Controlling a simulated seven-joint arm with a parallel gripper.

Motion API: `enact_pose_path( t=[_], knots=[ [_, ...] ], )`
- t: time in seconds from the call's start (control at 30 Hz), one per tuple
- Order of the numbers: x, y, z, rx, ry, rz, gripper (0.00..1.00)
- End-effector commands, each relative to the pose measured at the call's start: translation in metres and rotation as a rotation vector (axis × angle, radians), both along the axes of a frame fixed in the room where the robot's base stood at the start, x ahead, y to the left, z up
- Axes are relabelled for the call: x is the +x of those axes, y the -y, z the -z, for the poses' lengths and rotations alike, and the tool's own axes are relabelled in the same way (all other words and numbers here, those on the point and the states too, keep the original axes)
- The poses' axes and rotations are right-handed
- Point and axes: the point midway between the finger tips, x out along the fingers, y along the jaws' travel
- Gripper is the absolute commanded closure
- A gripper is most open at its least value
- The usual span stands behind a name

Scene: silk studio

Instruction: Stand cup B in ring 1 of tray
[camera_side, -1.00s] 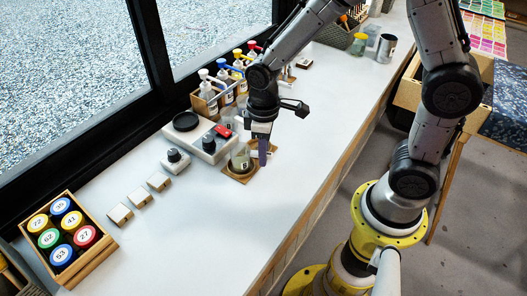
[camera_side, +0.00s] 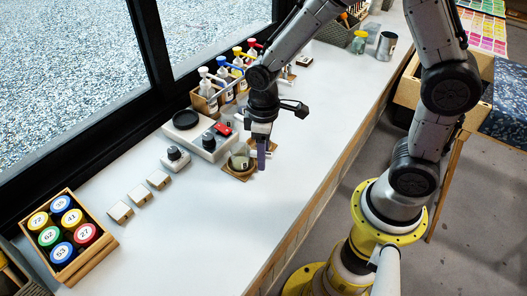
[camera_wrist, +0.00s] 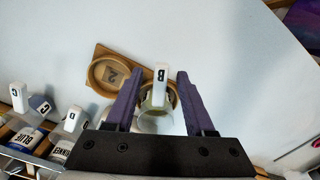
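Cup B (camera_wrist: 157,120) is a clear cup with a white handle marked B. In the side view the cup (camera_side: 240,159) stands upright on the small wooden tray (camera_side: 232,174), near the counter's middle. In the wrist view the tray (camera_wrist: 98,54) shows a ring marked 2 (camera_wrist: 109,75), empty, on the left. Cup B is at the other ring; its number is hidden, and I cannot tell how fully it is seated. My gripper (camera_wrist: 158,76) has its purple fingers apart on either side of the handle, with gaps to it. It shows beside the cup in the side view (camera_side: 262,166).
A grey device (camera_side: 207,145) with a black round plate stands just left of the tray. Pump bottles (camera_side: 222,82) stand in a rack behind. Several small blocks (camera_side: 139,194) and a crate of numbered lids (camera_side: 98,247) lie left. The counter's front is clear.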

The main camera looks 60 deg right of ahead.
Motion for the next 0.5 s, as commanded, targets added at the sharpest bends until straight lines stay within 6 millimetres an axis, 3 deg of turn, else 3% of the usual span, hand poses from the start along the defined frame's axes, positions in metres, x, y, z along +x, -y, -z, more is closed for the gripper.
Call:
enact_pose_path(
  t=[0.27, 0.5],
  knots=[
    [0.001, 0.0, -0.004, 0.0, 0.002, 0.0, 0.46],
    [0.001, 0.0, -0.04, 0.001, 0.006, 0.0, 0.46]
  ],
)
